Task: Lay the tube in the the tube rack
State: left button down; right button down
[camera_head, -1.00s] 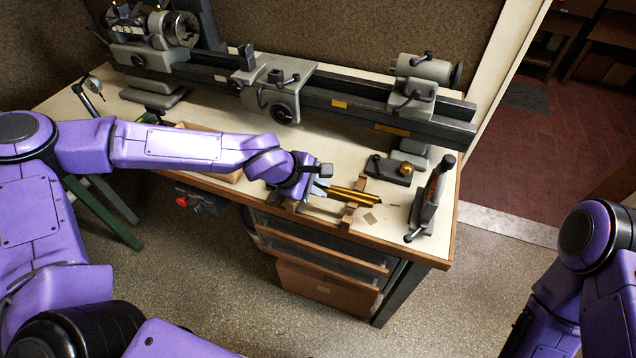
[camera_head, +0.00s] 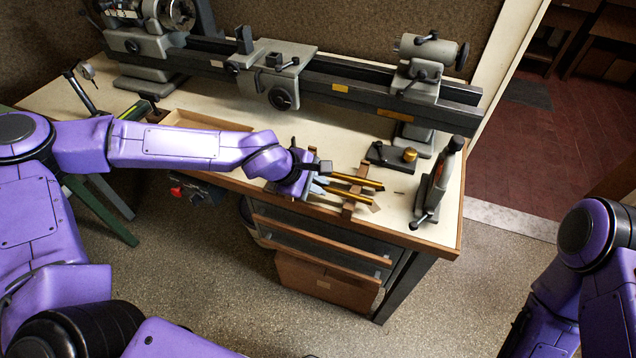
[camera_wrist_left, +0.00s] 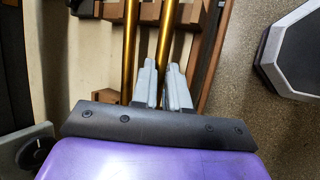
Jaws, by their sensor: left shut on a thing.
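My left gripper (camera_head: 320,188) is over the front edge of the bench. It is shut on a brass tube (camera_wrist_left: 166,40), which runs between its two grey fingers in the left wrist view. The held tube (camera_head: 349,194) also shows in the head view, pointing right. A second brass tube (camera_wrist_left: 130,45) lies beside it, roughly parallel and apart from it. The wooden tube rack (camera_head: 349,208) is at the bench's front right, under the tubes. Its crosspiece (camera_wrist_left: 148,12) shows at the top of the left wrist view. I cannot tell whether the held tube touches the rack. My right gripper is out of view.
A grey lathe (camera_head: 350,93) spans the back of the bench (camera_head: 240,110). A shallow wooden tray (camera_head: 205,121) lies behind my left arm.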

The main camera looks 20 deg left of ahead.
pick_arm(q)
jog(key=shift+f, duration=0.65)
jog(key=c, duration=1.1)
grip_release()
jog(key=shift+o, duration=0.2)
